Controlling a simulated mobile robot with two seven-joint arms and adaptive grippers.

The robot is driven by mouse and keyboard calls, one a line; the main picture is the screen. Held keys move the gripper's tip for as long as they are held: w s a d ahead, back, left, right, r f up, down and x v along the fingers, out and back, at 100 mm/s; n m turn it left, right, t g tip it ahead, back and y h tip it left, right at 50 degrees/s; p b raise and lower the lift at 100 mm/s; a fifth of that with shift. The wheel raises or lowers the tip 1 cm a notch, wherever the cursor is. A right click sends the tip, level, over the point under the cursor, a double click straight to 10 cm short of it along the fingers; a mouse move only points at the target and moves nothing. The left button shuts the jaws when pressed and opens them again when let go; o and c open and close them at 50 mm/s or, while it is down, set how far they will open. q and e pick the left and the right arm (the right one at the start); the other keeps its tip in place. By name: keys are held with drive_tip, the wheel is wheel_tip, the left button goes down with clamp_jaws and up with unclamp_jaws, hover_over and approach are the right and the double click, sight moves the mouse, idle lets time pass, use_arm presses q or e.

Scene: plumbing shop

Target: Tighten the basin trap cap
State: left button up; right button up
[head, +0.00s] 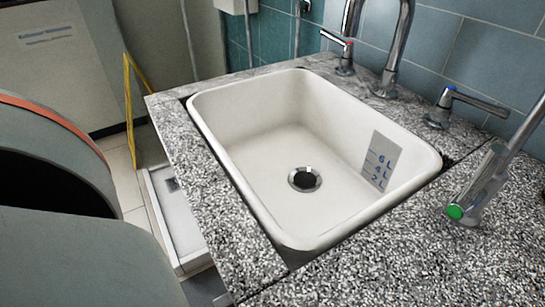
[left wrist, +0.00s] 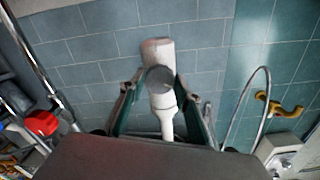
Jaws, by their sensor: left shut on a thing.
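The white basin trap (left wrist: 166,121) shows in the left wrist view as an upright pipe in front of the tiled wall. A grey round cap (left wrist: 159,79) sits at its middle, facing the camera. My left gripper (left wrist: 158,86) has one dark green finger on each side of the trap and is shut on the cap. The exact finger contact is hard to see. In the head view the white basin (head: 262,133) with its drain is seen from above, and the trap and my left gripper are hidden. My right gripper is in neither view.
The speckled counter (head: 400,265) surrounds the basin, with taps (head: 388,75) behind it. A low white tray (head: 175,215) lies on the floor at left. In the left wrist view, a red part (left wrist: 41,123) is at left and a yellow handle (left wrist: 275,104) at right.

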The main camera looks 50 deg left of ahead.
use_arm(q)
drive_tip(key=shift+a+m+b, duration=0.1)
drive_tip(key=shift+m+b, duration=0.65)
drive_tip(key=shift+m, duration=4.25)
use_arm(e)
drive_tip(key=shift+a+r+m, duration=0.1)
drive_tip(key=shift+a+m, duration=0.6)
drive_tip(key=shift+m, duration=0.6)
use_arm(q)
drive_tip(key=shift+r, duration=0.1)
drive_tip(key=o, duration=1.1)
drive_tip(key=shift+s, duration=0.1)
drive_tip(key=s, duration=1.1)
drive_tip(key=shift+s+a, duration=0.35)
drive_tip(key=shift+a, duration=0.1)
